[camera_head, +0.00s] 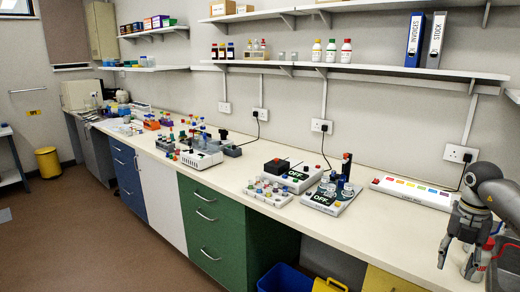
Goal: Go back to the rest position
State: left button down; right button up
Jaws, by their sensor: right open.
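My right gripper (457,268) is at the right edge of the head view, over the near right end of the long bench (385,228). Its dark grey fingers point down and stand apart, with nothing visible between them. A small red and white patch shows beside the fingers, and I cannot tell what it is. My left gripper is not in view.
A strip with coloured squares (412,192) lies behind my right gripper. Two devices reading OFF (322,198) (298,175) and a vial rack (267,192) stand further left. Shelves (360,70) hang above. A blue bin (285,278) is below. Bare bench lies left of the gripper.

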jog(key=w+a+f+t+y, duration=0.25)
jog(key=a+f+y, duration=0.25)
jog(key=a+f, duration=0.55)
jog(key=w+a+f+t+y, duration=0.1)
jog(key=w+a+f+y, duration=0.2)
jog(key=a+f+y, duration=0.75)
jog(key=s+a+f+m+t+h, duration=0.2)
jog(key=a+f+m+t+h, duration=0.4)
jog(key=f+m, duration=0.25)
jog(key=s+d+f+m+h, duration=0.2)
jog(key=s+f+m+h, duration=0.3)
jog(key=s+f, duration=0.6)
jog(key=s+d+f+m+h, duration=0.25)
jog(key=s+f+m, duration=0.35)
jog(key=s+f, duration=0.5)
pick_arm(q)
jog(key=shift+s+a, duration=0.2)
pick_arm(e)
jog(key=s+f+m+g, duration=0.2)
jog(key=s+f, duration=0.2)
jog(key=s, duration=0.6)
jog(key=s+a+f+m+g+h, duration=0.1)
jog(key=s+f+g, duration=0.2)
jog(key=s, duration=0.7)
jog(key=s+f+m+g, duration=0.2)
jog(key=s+f, duration=0.3)
jog(key=s, duration=0.5)
jog(key=shift+s+a+f+m+g+h, duration=0.3)
jog(key=shift+s+a+m+g, duration=0.1)
jog(key=shift+g, duration=0.25)
